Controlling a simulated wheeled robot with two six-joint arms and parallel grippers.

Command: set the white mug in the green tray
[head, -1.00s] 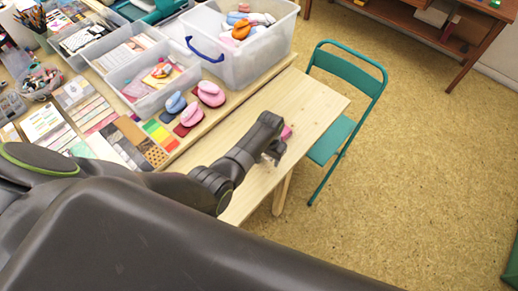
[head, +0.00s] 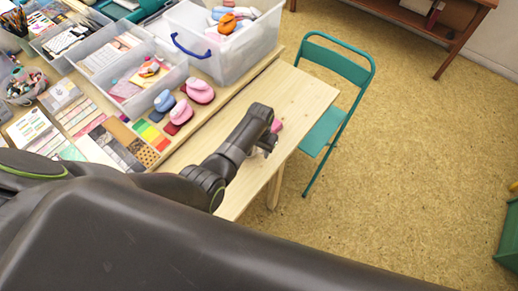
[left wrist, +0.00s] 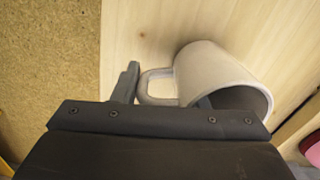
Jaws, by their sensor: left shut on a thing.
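The white mug (left wrist: 215,72) shows in the left wrist view, its mouth facing the lower right and its handle toward the left finger. My left gripper (left wrist: 160,98) is shut on the mug at its handle side. One finger is outside the handle; the other is mostly hidden at the mug's mouth. In the head view my left gripper (head: 266,149) is over the bare end of the wooden table, and the mug is almost wholly hidden there. A green object (head: 508,238), possibly the green tray, is cut off at the right edge. My right gripper is not in view.
A pink object (head: 277,125) is beside the gripper on the table (head: 300,95). A green folding chair (head: 325,130) stands against the table's right side. Clear bins (head: 225,60), stamps and cards fill the left. Open floor (head: 420,160) lies to the right.

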